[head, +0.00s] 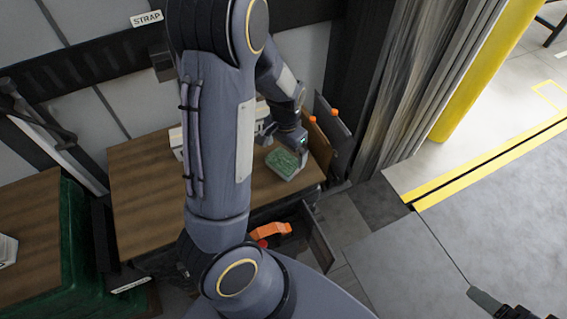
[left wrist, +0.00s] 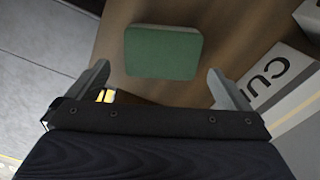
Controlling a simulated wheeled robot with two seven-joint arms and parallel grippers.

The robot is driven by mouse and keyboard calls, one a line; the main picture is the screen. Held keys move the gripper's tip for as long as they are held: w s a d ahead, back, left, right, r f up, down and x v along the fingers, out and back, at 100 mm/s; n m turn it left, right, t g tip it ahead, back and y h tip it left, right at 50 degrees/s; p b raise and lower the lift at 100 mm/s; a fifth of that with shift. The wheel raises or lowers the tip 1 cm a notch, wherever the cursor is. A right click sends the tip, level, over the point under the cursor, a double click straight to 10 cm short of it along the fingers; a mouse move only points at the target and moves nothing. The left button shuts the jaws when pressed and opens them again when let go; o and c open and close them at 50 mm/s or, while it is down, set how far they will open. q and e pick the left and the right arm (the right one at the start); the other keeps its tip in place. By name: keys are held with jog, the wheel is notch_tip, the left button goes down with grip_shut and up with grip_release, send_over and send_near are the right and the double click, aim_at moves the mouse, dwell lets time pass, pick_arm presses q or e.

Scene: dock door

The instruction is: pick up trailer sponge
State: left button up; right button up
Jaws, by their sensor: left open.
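The green sponge (head: 281,160) lies on the brown wooden top near its right end. In the left wrist view the sponge (left wrist: 163,52) is a rounded green block, flat on the wood, ahead of and between my fingers. My left gripper (left wrist: 158,70) is open, with one finger to each side of the sponge and a gap on both sides. In the head view my left gripper (head: 285,152) is over the sponge and partly hides it. What seems to be the tip of my right gripper (head: 490,303) shows at the lower right edge, mostly cut off.
A white box with dark letters (left wrist: 285,85) stands right of the fingers in the wrist view. Upright boards with orange tips (head: 333,130) stand at the wooden top's right end. An open drawer (head: 318,240) below holds an orange object (head: 271,230).

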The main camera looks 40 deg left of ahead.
aim_at(283, 160)
pick_arm(q)
notch_tip(283, 160, down, 5)
jog(key=shift+s+a+f, duration=0.1)
jog(key=shift+s+a, duration=0.05)
jog(key=shift+c, duration=0.4)
jog(key=c, duration=0.7)
